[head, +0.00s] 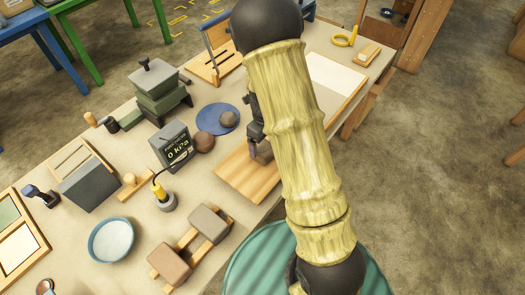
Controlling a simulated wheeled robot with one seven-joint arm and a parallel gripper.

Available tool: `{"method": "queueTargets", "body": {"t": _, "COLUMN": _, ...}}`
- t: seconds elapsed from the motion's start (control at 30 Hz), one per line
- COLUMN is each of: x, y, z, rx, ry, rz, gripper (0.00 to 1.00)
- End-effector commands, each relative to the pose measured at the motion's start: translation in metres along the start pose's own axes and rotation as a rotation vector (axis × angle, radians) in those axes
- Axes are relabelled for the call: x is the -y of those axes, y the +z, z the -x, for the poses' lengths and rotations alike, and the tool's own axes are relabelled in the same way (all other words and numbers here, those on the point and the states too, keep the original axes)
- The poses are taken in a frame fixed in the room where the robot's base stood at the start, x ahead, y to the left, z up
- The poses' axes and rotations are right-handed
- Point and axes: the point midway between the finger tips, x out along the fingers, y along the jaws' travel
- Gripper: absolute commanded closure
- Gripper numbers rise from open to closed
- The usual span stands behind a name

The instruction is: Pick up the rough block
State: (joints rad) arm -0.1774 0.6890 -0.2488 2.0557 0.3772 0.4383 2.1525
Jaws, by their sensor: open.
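Two rounded blocks rest on a slatted wooden rack (190,241) at the table's front: a grey-brown block (210,222) and a redder brown block (170,266). I cannot tell from their surfaces which is the rough one. My gripper (262,153) shows only in part, as dark pieces at the left edge of my pale, bamboo-like arm. It is open, over or near a wooden board (245,184), up and to the right of the rack. My arm hides the rest of it. I see nothing held in the visible part.
A pale blue bowl (111,240) stands left of the rack. A display box (175,146), a yellow-handled tool (161,194) and brown lumps (204,142) are beyond it. A blue round mat (212,112) lies farther back. A green ribbed round surface (262,262) is at the front edge.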

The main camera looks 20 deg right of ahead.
Motion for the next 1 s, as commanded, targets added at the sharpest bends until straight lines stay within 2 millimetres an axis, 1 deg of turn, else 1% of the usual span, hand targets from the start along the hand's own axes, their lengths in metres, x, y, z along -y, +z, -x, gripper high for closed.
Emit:
{"method": "queueTargets", "body": {"t": 0.2, "x": -0.006, "y": 0.001, "z": -0.028, "rx": -0.004, "ry": 0.004, "rz": -0.002, "gripper": 0.11}}
{"method": "queueTargets", "body": {"t": 0.3, "x": -0.006, "y": 0.001, "z": -0.042, "rx": -0.004, "ry": 0.003, "rz": -0.002, "gripper": 0.11}}
{"method": "queueTargets", "body": {"t": 0.37, "x": -0.006, "y": 0.002, "z": -0.047, "rx": -0.002, "ry": 0.002, "rz": -0.001, "gripper": 0.11}}
{"method": "queueTargets", "body": {"t": 0.47, "x": -0.006, "y": 0.002, "z": -0.05, "rx": -0.001, "ry": 0.0, "rz": 0.0, "gripper": 0.11}}
{"method": "queueTargets", "body": {"t": 0.93, "x": -0.004, "y": 0.001, "z": -0.049, "rx": -0.001, "ry": 0.001, "rz": -0.004, "gripper": 0.11}}
{"method": "queueTargets", "body": {"t": 1.0, "x": -0.004, "y": 0.001, "z": -0.049, "rx": -0.001, "ry": 0.001, "rz": -0.004, "gripper": 0.25}}
